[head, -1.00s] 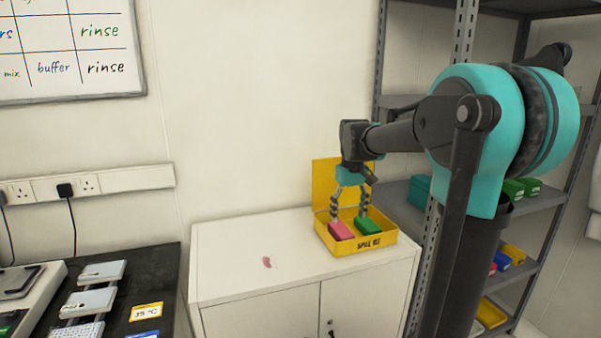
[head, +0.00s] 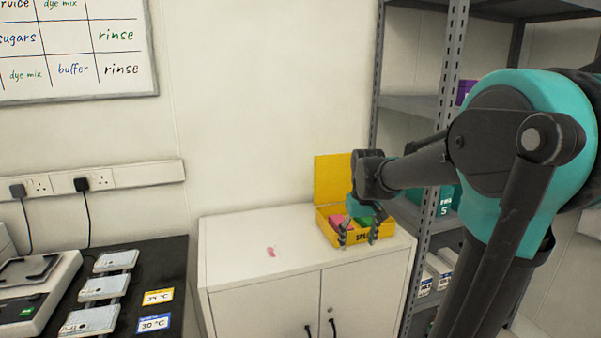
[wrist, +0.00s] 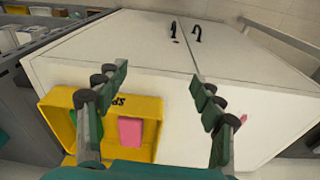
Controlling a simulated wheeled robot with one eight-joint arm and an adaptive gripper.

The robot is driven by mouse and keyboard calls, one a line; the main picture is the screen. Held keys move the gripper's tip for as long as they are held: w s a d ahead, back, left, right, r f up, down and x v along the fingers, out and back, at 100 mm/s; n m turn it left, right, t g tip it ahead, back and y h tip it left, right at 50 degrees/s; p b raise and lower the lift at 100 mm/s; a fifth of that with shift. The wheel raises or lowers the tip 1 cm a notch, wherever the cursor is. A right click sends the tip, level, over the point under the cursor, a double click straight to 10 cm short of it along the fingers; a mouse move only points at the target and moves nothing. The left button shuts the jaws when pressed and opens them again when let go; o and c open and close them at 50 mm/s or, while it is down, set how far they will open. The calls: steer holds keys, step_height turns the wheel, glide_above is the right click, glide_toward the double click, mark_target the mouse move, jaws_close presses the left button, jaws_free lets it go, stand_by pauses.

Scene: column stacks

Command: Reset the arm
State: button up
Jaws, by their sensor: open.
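My gripper (head: 358,241) is open and empty, with its fingers spread in front of the yellow box (head: 322,230) in the head view. In the wrist view, my gripper (wrist: 158,82) has nothing between its fingers. The box's lid (head: 332,178) stands open at the back. A pink block (head: 337,222) and a green block (head: 364,226) lie inside, partly covered by my gripper.
The box stands on a white cabinet (head: 235,255) with a pink stain (head: 271,252) on its top, left of the box. A grey shelf rack (head: 440,110) stands close behind my arm at right. A dark bench (head: 165,262) with devices is at left.

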steer(key=s+d+f+m+t, duration=0.2)
steer(key=s+f+t, duration=0.1)
steer(key=s+f, duration=1)
steer(key=s, duration=0.3)
steer(key=shift+d+f+m, duration=0.2)
steer(key=shift+f+m, duration=0.1)
steer(key=shift+f, duration=0.05)
steer(key=shift+c, duration=0.5)
